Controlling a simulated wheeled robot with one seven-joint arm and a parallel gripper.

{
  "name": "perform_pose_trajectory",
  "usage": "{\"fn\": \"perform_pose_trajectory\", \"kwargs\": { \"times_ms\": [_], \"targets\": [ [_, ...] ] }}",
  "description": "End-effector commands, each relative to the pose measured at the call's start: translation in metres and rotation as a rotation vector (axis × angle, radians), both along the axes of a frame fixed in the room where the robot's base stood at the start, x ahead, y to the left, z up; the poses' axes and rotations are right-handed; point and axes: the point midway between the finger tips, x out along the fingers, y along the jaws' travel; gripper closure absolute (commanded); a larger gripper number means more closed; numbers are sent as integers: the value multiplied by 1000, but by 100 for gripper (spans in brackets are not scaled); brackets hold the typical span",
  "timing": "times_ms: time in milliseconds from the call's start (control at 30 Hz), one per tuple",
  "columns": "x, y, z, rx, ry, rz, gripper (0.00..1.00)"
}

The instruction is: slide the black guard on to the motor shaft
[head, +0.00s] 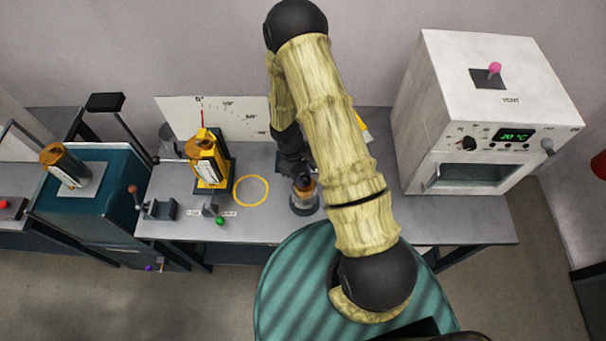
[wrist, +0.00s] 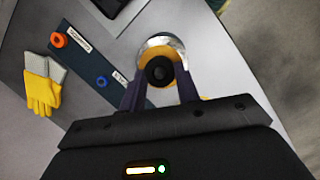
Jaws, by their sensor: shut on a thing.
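In the wrist view my gripper (wrist: 160,88) is shut on a round black-topped piece (wrist: 160,69), between its two dark fingers. An amber ring or body and a silver rim (wrist: 160,42) show around and beyond it. In the head view my gripper (head: 297,176) is low over the bench, at an upright amber and dark cylinder (head: 305,200) on a grey base. I cannot tell whether the held piece is the black guard, or whether it rests on the base. The motor shaft cannot be made out for certain.
A yellow unit (head: 207,163) stands left on the bench (head: 270,228), beside a yellow ring mark (head: 251,190). A white oven-like box (head: 480,115) stands right. A teal box (head: 105,195) is further left. Yellow gloves (wrist: 41,88) and a dark strip with orange and blue rings show in the wrist view.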

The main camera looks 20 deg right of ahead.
Motion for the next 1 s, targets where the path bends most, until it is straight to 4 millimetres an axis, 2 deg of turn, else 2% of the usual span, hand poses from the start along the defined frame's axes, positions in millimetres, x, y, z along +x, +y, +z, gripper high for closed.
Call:
{"fn": "perform_pose_trajectory", "kwargs": {
  "times_ms": [33,133,167,600,767,1000],
  "targets": [
    [0,0,-1,0,0,0,64],
    [0,0,0,0,0,0,45],
    [0,0,0,0,0,0,43],
    [3,2,7,1,-3,0,43],
    [7,5,25,1,-4,0,43],
    [15,12,62,1,-6,0,43]
  ]
}}
